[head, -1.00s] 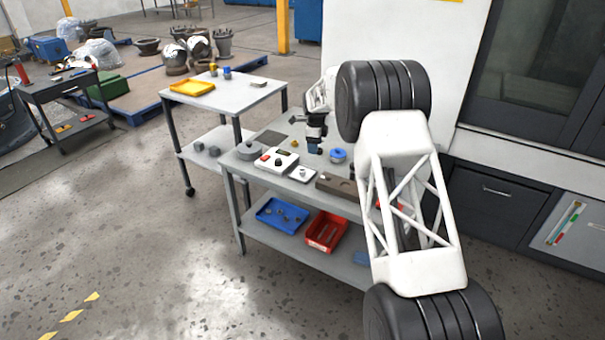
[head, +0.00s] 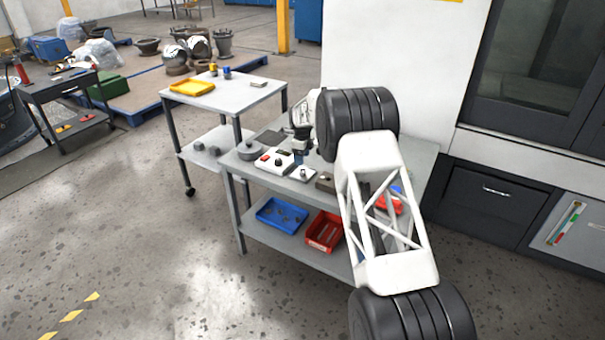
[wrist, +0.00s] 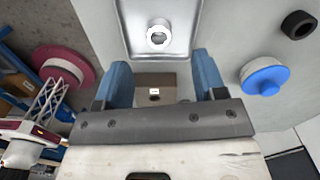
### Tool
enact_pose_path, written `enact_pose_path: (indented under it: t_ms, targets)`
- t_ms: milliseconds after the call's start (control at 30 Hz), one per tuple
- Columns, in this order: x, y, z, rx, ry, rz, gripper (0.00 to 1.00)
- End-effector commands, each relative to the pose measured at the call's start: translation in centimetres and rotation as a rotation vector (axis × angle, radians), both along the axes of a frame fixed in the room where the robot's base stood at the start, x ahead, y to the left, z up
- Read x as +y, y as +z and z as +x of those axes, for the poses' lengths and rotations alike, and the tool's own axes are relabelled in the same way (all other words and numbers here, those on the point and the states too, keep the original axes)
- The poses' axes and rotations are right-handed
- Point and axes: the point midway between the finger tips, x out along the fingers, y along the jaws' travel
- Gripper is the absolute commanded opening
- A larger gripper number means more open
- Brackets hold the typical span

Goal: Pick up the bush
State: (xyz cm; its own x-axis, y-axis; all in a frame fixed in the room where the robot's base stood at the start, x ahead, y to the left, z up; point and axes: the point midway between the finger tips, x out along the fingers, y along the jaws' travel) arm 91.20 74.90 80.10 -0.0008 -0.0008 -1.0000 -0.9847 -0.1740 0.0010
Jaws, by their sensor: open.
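The bush looks like a small pale metal ring (wrist: 159,34) with a dark hole. It sits in a shallow light tray (wrist: 186,48) in the wrist view. In the head view the tray (head: 313,178) lies on the grey workbench, with the ring a small grey shape on it. My gripper (wrist: 160,60) is open, with its two blue fingers apart and nothing held between them. In the wrist view the bush appears beyond the fingertips, roughly centred between them. In the head view my gripper (head: 300,158) is close above the tray; the exact height is unclear.
A brown block (wrist: 170,80) with a hole shows between the fingers. A blue disc (wrist: 263,77) and a black ring (wrist: 298,25) lie to the right. A maroon round part (wrist: 80,57) is at left. A red-buttoned control box (head: 273,165) stands beside the tray.

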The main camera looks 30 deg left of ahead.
Motion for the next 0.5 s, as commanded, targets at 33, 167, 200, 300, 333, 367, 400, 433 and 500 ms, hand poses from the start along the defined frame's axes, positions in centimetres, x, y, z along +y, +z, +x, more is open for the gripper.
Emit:
enact_pose_path:
  t_ms: [33,167,200,300,333,367,400,433,500]
  targets:
    - [-0.02,-0.49,-0.01,0.001,0.0,0.0,0.64]
    - [-0.01,-1.22,0.02,-0.001,0.0,0.001,0.64]
    - [-0.01,-1.34,0.02,-0.001,0.0,0.001,0.64]
    - [-0.01,-1.42,0.03,-0.002,0.0,0.001,0.64]
    - [-0.01,-1.43,0.03,-0.002,0.0,0.001,0.64]
    - [-0.01,-1.43,0.02,-0.002,0.0,0.001,0.64]
    - [-0.01,-1.44,0.02,-0.001,0.0,0.001,0.64]
    - [-0.02,-1.44,0.02,-0.001,0.0,0.001,0.64]
    - [-0.02,-1.46,0.02,-0.001,0.0,0.001,0.64]
